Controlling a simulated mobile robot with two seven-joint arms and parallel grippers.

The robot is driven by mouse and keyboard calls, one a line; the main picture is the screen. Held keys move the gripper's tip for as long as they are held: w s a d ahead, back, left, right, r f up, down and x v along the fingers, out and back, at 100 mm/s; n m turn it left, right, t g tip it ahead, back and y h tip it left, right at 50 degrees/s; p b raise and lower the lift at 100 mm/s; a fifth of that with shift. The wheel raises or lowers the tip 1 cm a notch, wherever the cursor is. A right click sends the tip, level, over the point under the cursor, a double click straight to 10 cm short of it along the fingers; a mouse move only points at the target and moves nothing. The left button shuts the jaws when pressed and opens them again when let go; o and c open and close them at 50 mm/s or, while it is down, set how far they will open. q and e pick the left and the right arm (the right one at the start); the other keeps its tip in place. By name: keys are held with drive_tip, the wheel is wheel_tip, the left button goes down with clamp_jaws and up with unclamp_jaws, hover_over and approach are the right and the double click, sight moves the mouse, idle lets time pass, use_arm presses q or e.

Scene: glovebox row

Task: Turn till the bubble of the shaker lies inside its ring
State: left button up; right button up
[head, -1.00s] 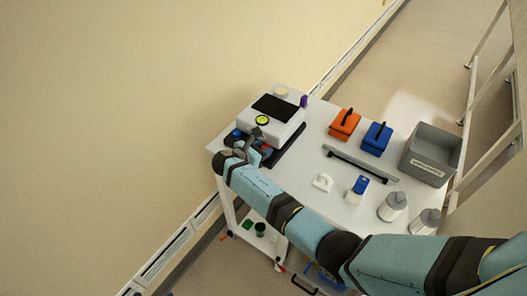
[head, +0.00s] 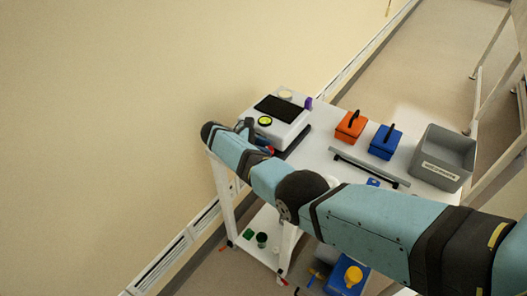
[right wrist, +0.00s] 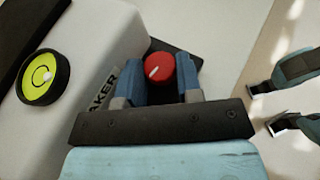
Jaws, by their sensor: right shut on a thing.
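The shaker (head: 285,122) is a white box with a dark top panel at the cart's far left end. Its round yellow-green bubble level (head: 265,121) also shows in the right wrist view (right wrist: 41,80). There the pale bubble sits right of the vial's middle, at the ring line; I cannot tell if it is fully inside. My right gripper (right wrist: 160,80) is shut on the red knob (right wrist: 160,70), which has a white pointer mark aimed down-left. In the head view my right arm largely hides the grip. My left gripper (right wrist: 272,106) seems to show at the wrist view's right edge, fingers apart, empty.
My right arm covers the near side. A wall runs behind the shaker.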

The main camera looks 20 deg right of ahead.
drive_tip(key=shift+f+m+g, duration=0.1)
drive_tip(key=shift+m+g, duration=0.2)
idle(0.4)
drive_tip(key=o, duration=0.7)
drive_tip(key=shift+d, duration=0.1)
drive_tip(key=shift+c, duration=0.2)
